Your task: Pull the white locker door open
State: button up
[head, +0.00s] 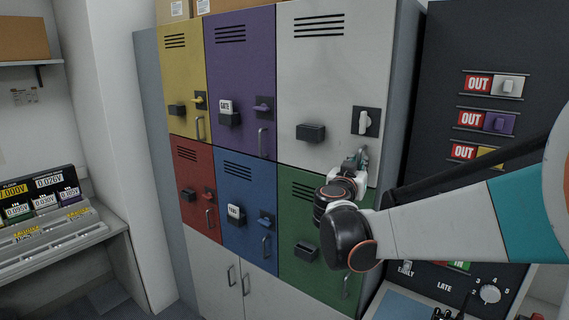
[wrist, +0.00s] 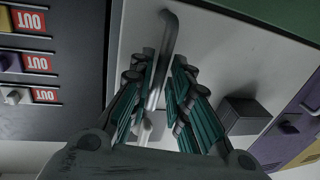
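The white locker door (head: 318,85) is the upper right door of the locker bank and looks closed. Its metal bar handle (wrist: 169,35) runs between my fingers in the wrist view, which is upside down. My gripper (head: 357,166) is at the door's lower right, and the arm comes in from the right. In the wrist view my gripper (wrist: 163,68) is open, one finger on each side of the handle, with narrow gaps. A white lever (head: 365,121) on a dark plate sits above the handle. A dark box (head: 311,132) is fixed left of it.
Yellow (head: 182,75), purple (head: 241,70), red (head: 193,175), blue (head: 246,190) and green (head: 298,220) doors surround it. A dark panel (head: 450,45) with OUT signs stands close on the right. A console desk (head: 60,238) is at the far left.

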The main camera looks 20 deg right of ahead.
jog(key=shift+w+d, duration=0.4)
grip_shut()
